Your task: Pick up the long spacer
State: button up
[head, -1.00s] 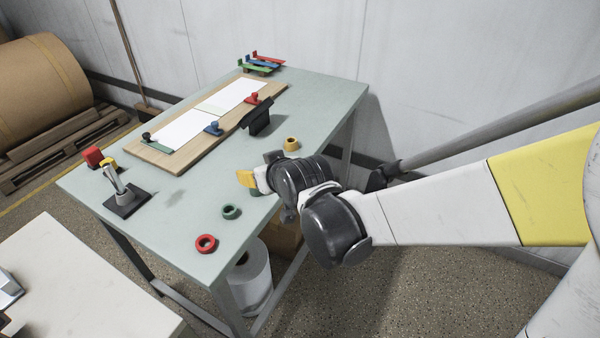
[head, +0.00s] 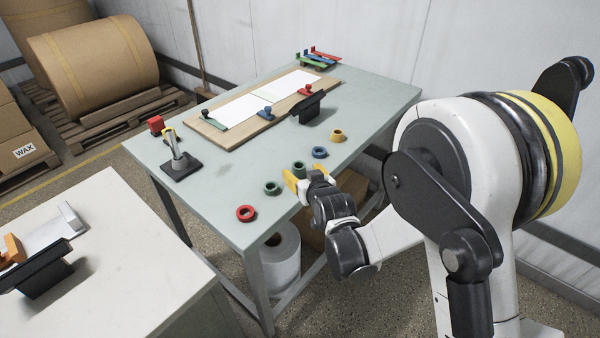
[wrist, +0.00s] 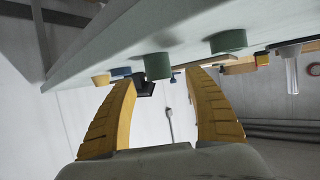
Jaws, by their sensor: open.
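Several ring-shaped spacers stand in a row along the near right edge of the green table (head: 222,193): red (head: 245,213), green (head: 272,188), another green (head: 299,169), blue (head: 319,152) and yellow (head: 338,135). The second green one looks the tallest in the wrist view (wrist: 158,66), but no label marks which is the long spacer. My gripper (head: 292,183) is open and empty at the table's edge beside this green one. In the wrist view, which is upside down, it lies ahead between my yellow fingertips (wrist: 163,78), apart from them.
A wooden board (head: 214,138) with white paper and small clamps lies at the back. A black holder (head: 308,107) stands beside it. A black-based stand (head: 182,169) and red block (head: 156,125) are at the left. A white table (head: 110,260) is nearer, lower left.

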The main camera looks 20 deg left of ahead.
aim_at(301, 169)
jog(key=b+x, duration=0.1)
jog(key=x, duration=0.1)
jog(key=b+x, duration=0.1)
jog(key=x, duration=0.1)
jog(key=shift+f, duration=0.25)
jog(key=shift+w+a, duration=0.1)
jog(key=shift+w, duration=0.15)
jog(key=shift+c, duration=0.6)
jog(key=c, duration=1.2)
jog(key=shift+r, duration=0.2)
